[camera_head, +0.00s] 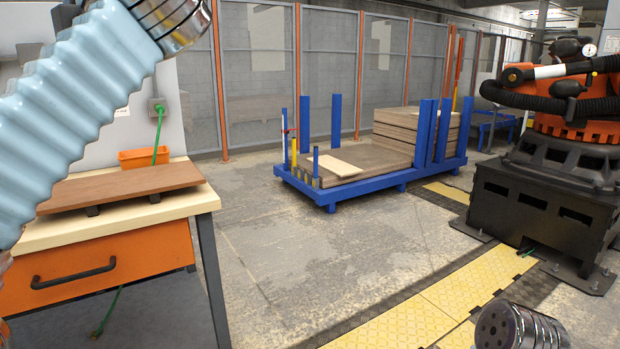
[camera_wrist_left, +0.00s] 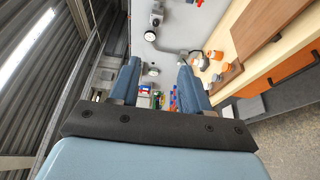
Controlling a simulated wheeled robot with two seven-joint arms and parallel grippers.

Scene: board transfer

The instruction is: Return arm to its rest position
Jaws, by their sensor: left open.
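My left arm crosses the upper left of the head view, with a light blue ribbed cover; its gripper is out of that view. In the left wrist view my left gripper (camera_wrist_left: 158,80) is open, its two blue fingers apart with nothing between them. A brown board (camera_head: 122,187) lies flat on dark supports on the workbench (camera_head: 210,198). The board also shows in the left wrist view (camera_wrist_left: 262,25) at the upper right, apart from the fingers. My right gripper is not in view; a metal part shows at the bottom right of the head view.
An orange bin (camera_head: 140,158) stands at the bench's back. A blue rack (camera_head: 405,172) with stacked boards (camera_head: 410,125) stands on the floor. A black and orange robot arm (camera_head: 560,120) is at the right. The floor (camera_head: 270,240) between bench and rack is clear.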

